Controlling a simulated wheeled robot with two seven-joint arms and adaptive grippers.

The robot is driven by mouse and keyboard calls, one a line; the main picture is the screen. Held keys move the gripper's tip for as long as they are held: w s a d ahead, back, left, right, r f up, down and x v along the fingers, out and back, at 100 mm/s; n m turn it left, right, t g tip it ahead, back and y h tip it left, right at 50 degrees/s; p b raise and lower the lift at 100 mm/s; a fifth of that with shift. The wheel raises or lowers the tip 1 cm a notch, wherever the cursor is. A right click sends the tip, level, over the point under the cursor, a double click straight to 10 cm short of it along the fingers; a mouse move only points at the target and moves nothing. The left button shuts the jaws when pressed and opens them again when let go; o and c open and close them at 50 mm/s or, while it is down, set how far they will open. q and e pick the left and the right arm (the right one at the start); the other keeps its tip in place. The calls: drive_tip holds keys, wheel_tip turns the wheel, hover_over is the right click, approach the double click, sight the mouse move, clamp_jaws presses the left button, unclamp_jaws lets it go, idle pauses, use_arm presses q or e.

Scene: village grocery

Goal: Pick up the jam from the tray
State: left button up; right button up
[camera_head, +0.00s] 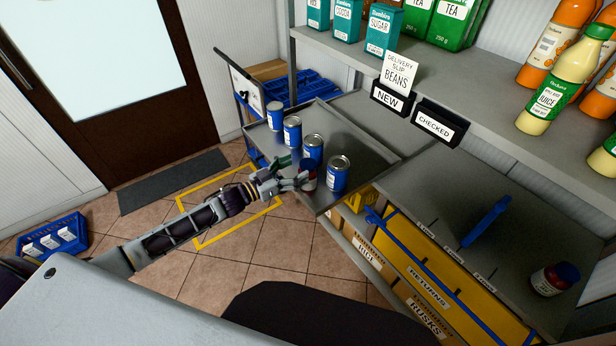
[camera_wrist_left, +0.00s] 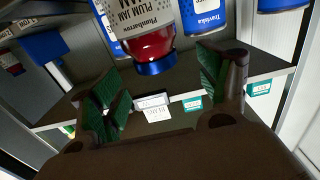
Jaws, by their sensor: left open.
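The jam, a dark red jar with a blue lid and a pale plum jam label (camera_wrist_left: 140,20), stands on the grey metal tray (camera_head: 360,140) among blue cans. In the head view the jar (camera_head: 309,181) is partly hidden behind my left gripper (camera_head: 295,172). The gripper is open at the tray's near left edge, its fingers pointing at the jar. In the wrist view the jar and lid lie ahead of and between the spread green-padded fingers of the gripper (camera_wrist_left: 168,78). I cannot tell whether either finger touches it. My right gripper is not in view.
Blue cans (camera_head: 338,174) (camera_head: 313,148) stand close beside the jar. Another dark jar with a blue lid (camera_head: 555,279) stands on the counter at the lower right. A "NEW" sign (camera_head: 388,98) and a shelf of boxes and bottles are behind.

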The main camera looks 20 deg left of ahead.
sight(308, 164)
use_arm(q)
drive_tip(key=shift+w, duration=0.1)
drive_tip(key=shift+p+x, duration=0.35)
drive_tip(key=shift+x, duration=2.2)
drive_tip(key=shift+d, duration=0.15)
drive_tip(key=shift+r, duration=0.1)
clamp_jaws()
